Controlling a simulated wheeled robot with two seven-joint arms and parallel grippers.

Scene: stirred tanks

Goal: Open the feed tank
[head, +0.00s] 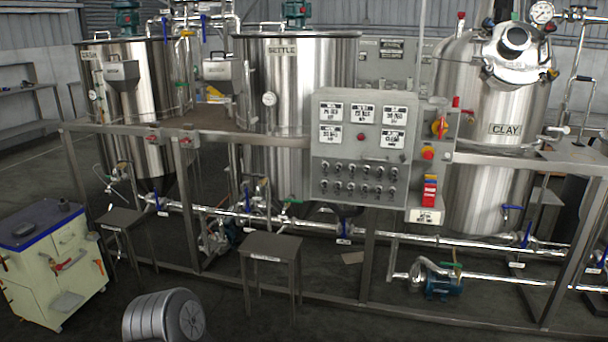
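No tank that I see bears a readable "feed" label. Three steel tanks stand in the frame. The left tank (145,75) has a small label too blurred to read surely. The middle tank (315,90) is labelled SETTLE. The right tank (465,90) is labelled CLAY and has a domed top with a round fitting (515,42), which looks shut. The left and middle tanks have flat rims at the top; I cannot tell whether they are covered. Neither of my grippers is in view.
A grey control panel (361,150) with switches fronts the frame. Pipes with blue-handled valves run low along it. The floor at front centre-right is open.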

